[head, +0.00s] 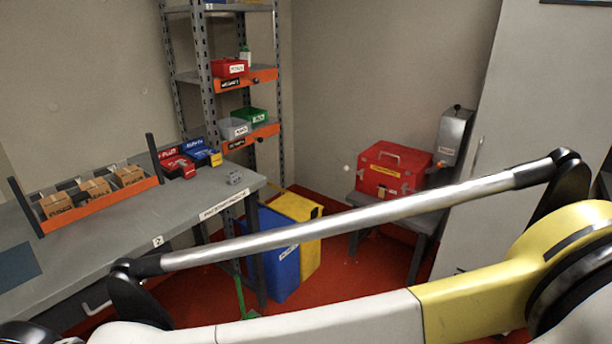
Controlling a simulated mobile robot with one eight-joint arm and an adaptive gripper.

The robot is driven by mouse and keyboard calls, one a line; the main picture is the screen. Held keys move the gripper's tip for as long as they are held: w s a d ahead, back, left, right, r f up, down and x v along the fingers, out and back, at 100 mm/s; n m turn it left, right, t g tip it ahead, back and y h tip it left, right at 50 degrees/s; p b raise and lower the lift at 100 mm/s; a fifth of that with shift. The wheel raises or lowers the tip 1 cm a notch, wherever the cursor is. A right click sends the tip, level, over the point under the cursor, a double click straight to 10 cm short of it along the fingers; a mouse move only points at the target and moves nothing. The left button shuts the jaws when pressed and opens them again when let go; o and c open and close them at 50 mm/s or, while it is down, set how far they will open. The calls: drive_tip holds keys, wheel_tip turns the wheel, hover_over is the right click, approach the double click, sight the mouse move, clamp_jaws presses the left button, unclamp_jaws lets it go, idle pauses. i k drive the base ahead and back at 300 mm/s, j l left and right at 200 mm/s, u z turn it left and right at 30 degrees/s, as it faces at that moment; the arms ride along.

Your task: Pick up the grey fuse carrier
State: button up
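My arm crosses the lower part of the head view, in front of the bench's lower side. My gripper is not in view.
An orange rack with cardboard boxes (97,188) stands on the bench at left. Red (178,166) and blue boxes (201,152) sit behind the grey object. Blue (280,255) and yellow bins (303,238) stand beside the bench. A red case (392,168) rests at right.

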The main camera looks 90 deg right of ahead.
sight(235, 177)
drive_tip(key=z, duration=2.5)
